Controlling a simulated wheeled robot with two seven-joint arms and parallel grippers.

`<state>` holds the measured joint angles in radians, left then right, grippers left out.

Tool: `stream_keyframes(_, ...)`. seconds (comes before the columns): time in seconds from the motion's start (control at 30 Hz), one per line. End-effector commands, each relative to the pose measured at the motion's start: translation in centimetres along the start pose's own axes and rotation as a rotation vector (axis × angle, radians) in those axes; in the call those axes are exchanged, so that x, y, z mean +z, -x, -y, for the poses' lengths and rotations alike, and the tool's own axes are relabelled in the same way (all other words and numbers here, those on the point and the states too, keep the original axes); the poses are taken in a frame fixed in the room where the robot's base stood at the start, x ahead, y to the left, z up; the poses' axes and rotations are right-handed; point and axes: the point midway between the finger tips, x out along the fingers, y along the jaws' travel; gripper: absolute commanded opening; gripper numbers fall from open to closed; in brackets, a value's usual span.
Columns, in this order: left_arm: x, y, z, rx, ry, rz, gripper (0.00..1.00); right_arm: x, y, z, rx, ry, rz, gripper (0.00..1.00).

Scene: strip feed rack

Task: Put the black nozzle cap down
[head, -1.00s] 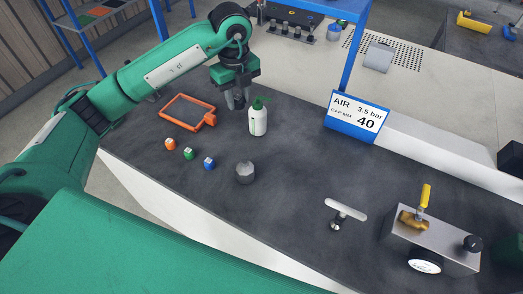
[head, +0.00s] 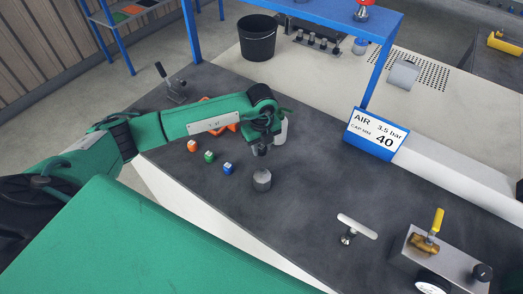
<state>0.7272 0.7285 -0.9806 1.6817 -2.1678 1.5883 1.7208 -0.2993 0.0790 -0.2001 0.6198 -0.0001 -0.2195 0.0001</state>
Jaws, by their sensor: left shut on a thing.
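My left gripper (head: 261,149) points down over the bench, just behind and above a grey faceted block (head: 262,181). It is shut on a small dark thing, which I take to be the black nozzle cap; the fingers hide most of it and its outline is hard to make out. The gripper appears to be above the bench top, not touching the block. My right gripper is not in view.
A white bottle (head: 281,131) stands behind the gripper, partly hidden. Orange (head: 192,146), green (head: 209,156) and blue (head: 228,169) cubes lie left. A T-handle tool (head: 357,227) and valve block (head: 433,258) are at right. Bench between block and T-handle is clear.

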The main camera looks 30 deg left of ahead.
Motion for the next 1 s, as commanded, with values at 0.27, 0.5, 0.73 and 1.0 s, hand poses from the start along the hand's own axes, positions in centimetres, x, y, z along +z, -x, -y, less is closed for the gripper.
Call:
stream_keyframes(0.27, -0.1, -3.1, 0.0, 0.001, 0.0, -0.001, 0.04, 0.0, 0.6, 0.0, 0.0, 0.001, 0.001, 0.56)
stream_keyframes(0.5, -0.1, -3.3, 0.0, 0.001, 0.0, -0.001, 0.04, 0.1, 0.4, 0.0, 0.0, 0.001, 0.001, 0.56)
stream_keyframes(0.73, -0.1, -3.4, 0.0, 0.002, 0.001, -0.001, 0.51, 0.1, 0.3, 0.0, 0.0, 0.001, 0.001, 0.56)
stream_keyframes(1.0, -0.1, -3.2, 0.0, 0.001, 0.001, -0.001, 0.51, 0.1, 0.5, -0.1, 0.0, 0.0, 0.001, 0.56)
